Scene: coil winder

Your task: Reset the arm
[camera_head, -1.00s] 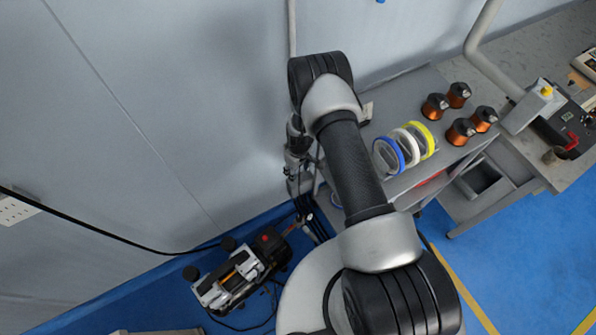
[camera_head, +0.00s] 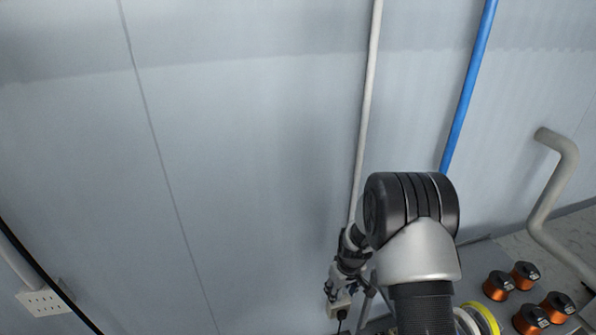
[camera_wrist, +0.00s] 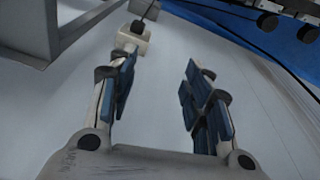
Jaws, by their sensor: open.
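My arm bends down in front of the grey wall (camera_head: 240,170) in the head view. My gripper (camera_wrist: 157,85) is open and empty in the wrist view, with its two blue-padded fingers well apart. In the head view its tips are small and partly hard to make out, low beside the wall, near a pale socket box (camera_head: 339,307) with a black plug. The same box (camera_wrist: 132,40) shows beyond the left finger in the wrist view, apart from it as far as I can tell.
Several copper coils (camera_head: 497,288) and a yellow ring (camera_head: 487,316) sit at the lower right. A bent grey pipe (camera_head: 548,195), a white pipe (camera_head: 366,100) and a blue pipe (camera_head: 468,90) are near the wall. Another socket (camera_head: 42,300) is lower left. Blue floor (camera_wrist: 222,22) shows in the wrist view.

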